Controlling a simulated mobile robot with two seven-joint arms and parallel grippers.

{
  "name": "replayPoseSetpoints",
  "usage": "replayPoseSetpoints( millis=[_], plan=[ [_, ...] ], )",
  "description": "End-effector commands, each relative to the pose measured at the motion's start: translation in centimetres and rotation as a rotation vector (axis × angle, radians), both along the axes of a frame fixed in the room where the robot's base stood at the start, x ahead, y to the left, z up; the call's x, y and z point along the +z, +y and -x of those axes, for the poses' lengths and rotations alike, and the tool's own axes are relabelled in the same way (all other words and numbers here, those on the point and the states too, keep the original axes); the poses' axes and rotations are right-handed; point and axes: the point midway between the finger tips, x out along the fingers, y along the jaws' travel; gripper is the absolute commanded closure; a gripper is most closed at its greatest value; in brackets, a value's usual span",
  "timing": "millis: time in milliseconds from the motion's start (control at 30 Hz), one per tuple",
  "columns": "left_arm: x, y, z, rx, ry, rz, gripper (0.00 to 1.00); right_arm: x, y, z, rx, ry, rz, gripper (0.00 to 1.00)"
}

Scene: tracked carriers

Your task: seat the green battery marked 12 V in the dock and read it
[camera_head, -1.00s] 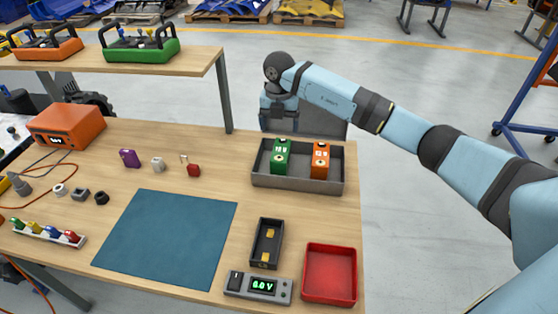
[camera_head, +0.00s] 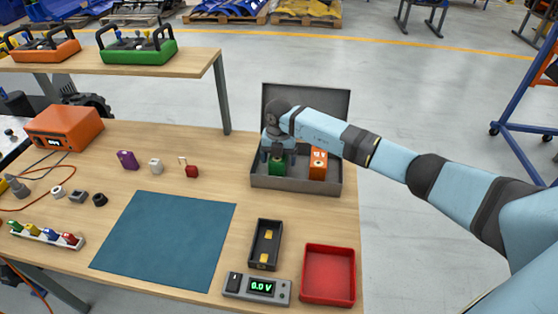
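The green battery (camera_head: 276,168) stands in the left of the grey case (camera_head: 297,186), its upper part hidden by my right gripper; its marking cannot be read. My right gripper (camera_head: 278,157) is over it, its fingers apart on either side of the top; I see no clear contact. An orange battery (camera_head: 318,166) stands to its right in the case. The dark dock (camera_head: 256,245) lies empty on the table, with gold contacts inside. The meter (camera_head: 233,285) in front of it reads 0.0 V. My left gripper is not in view.
A grey lid-like panel (camera_head: 328,104) stands behind the case. A red tray (camera_head: 328,273) is right of the dock, a blue mat (camera_head: 165,240) left of it. Small purple, white and red items (camera_head: 192,171) stand behind the mat. A raised shelf (camera_head: 190,62) is at back left.

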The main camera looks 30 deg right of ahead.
Motion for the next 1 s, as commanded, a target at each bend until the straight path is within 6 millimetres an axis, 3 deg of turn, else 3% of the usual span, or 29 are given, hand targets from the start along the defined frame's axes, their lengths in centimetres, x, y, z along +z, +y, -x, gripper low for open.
replayPoseSetpoints(
  millis=[167, 533, 867, 1000],
  plan=[
    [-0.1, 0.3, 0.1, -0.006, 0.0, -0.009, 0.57, 0.0, 0.0, 0.0, 0.0, -0.001, 0.0, 0.17],
    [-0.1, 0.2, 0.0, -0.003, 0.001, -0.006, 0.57, 0.0, 0.0, 0.0, 0.0, -0.001, 0.0, 1.0],
    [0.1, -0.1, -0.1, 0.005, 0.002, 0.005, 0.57, 0.4, 0.0, -0.2, 0.0, -0.005, -0.001, 1.0],
    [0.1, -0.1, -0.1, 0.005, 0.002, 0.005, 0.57, 1.5, 0.0, -0.2, 0.001, -0.008, -0.002, 1.0]
  ],
)
